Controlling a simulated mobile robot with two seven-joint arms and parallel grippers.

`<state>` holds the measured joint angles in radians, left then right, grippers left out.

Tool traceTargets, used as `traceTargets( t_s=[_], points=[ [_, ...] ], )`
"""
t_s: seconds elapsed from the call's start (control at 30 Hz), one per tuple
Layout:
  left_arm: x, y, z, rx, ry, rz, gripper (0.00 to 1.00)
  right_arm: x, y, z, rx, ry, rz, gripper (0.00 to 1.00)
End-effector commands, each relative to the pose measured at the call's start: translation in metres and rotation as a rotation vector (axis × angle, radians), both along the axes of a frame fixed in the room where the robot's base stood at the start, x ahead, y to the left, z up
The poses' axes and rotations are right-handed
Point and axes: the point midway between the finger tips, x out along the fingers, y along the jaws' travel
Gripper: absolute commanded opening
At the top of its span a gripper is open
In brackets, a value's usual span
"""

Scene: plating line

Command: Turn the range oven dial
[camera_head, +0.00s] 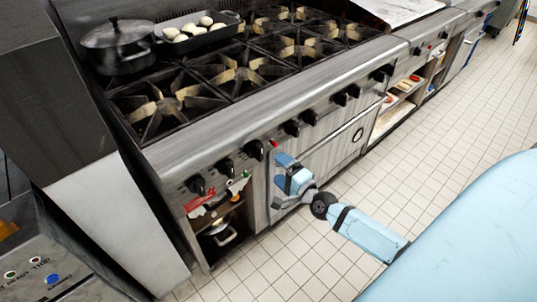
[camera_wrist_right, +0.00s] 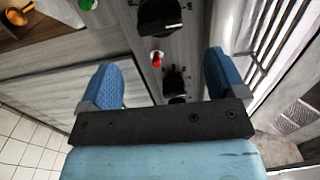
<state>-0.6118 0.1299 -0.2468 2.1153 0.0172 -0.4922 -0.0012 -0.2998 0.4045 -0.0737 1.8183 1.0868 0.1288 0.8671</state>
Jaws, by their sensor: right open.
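The range (camera_head: 215,130) has a row of black dials along its front panel. Two of them (camera_head: 254,149) (camera_head: 291,127) flank a small red light (camera_head: 274,143). My right gripper (camera_head: 285,172) is in front of the panel, just below the red light, open and empty. In the right wrist view, my right gripper (camera_wrist_right: 164,78) has its blue fingers spread wide. A black dial (camera_wrist_right: 174,82) and the red light (camera_wrist_right: 156,58) show between the fingers, and a larger dial (camera_wrist_right: 160,16) is beyond. I cannot tell which dial is the oven's. My left gripper is not in view.
A lidded pot (camera_head: 117,45) and a tray of pale round items (camera_head: 198,33) stand on the range top. The oven door (camera_head: 335,150) is shut below the panel. An open shelf at the left holds a pot (camera_head: 218,234). The tiled floor in front is clear.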

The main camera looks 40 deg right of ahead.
Motion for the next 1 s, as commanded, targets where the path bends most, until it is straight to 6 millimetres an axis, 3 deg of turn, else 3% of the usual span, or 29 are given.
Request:
traceTargets(
  t_s=[0.1,0.3,0.9,1.0],
  points=[
    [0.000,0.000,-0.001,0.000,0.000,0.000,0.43,-0.022,-0.002,-0.001,-0.001,0.002,0.001,0.90],
    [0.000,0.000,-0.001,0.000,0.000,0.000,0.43,-0.039,-0.003,0.000,-0.001,0.000,0.000,0.90],
    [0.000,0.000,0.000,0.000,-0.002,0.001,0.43,-0.042,-0.003,0.000,0.000,-0.001,0.000,0.90],
    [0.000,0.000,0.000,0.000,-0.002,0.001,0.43,-0.045,0.004,-0.002,-0.031,0.006,0.015,0.90]
  ],
)
